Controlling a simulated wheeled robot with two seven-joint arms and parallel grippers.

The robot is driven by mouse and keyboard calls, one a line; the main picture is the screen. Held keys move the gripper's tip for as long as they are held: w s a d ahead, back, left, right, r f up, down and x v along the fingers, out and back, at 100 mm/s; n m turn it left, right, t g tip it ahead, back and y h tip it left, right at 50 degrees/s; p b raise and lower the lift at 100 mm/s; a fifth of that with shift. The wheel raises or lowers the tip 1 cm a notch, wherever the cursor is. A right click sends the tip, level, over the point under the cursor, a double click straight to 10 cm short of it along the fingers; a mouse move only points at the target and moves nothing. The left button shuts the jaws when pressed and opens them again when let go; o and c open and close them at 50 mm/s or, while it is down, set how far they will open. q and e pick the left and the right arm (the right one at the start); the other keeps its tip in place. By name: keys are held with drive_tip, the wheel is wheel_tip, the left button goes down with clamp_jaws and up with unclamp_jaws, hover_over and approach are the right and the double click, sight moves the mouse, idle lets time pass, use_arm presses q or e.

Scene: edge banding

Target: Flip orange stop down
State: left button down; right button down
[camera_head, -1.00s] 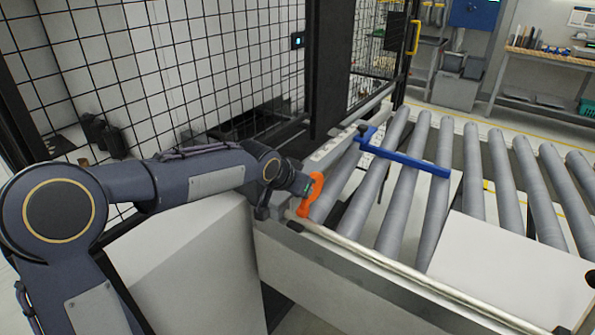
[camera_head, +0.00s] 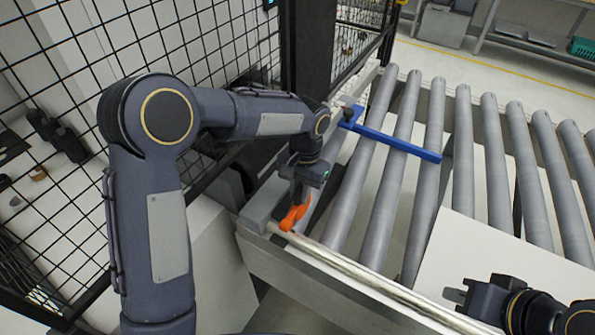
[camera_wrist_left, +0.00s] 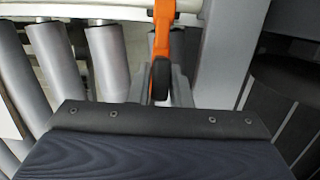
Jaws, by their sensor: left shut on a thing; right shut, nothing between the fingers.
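The orange stop (camera_head: 290,218) is at the left end of the roller conveyor, by its near rail, and lies slanted toward the lower left. My left gripper (camera_head: 299,197) comes down over it from above, shut on it, and covers its upper part. In the left wrist view the orange stop (camera_wrist_left: 163,30) runs up from between the fingers (camera_wrist_left: 163,82). My right gripper (camera_head: 456,296) is at the lower right, shut and empty, above the white panel and away from the stop.
A blue bar (camera_head: 395,143) lies across the rollers behind the stop. A white panel (camera_head: 490,262) rests on the rollers at the right. A black mesh fence (camera_head: 215,55) stands behind my left arm. The near rail (camera_head: 340,264) runs along the conveyor's front.

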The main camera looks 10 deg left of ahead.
use_arm(q)
drive_tip(key=shift+w+d+f+g+y+p, duration=0.15)
drive_tip(key=shift+w+f+g+y+p, duration=0.25)
drive_tip(key=shift+g+p, duration=0.35)
drive_tip(key=shift+w+f+g, duration=0.1)
drive_tip(key=shift+f+g, duration=0.3)
drive_tip(key=shift+g, duration=0.05)
drive_tip(key=c, duration=1.4)
unclamp_jaws()
drive_tip(key=b+v, duration=0.1)
drive_tip(key=v, duration=0.7)
drive_tip(key=shift+f, duration=0.15)
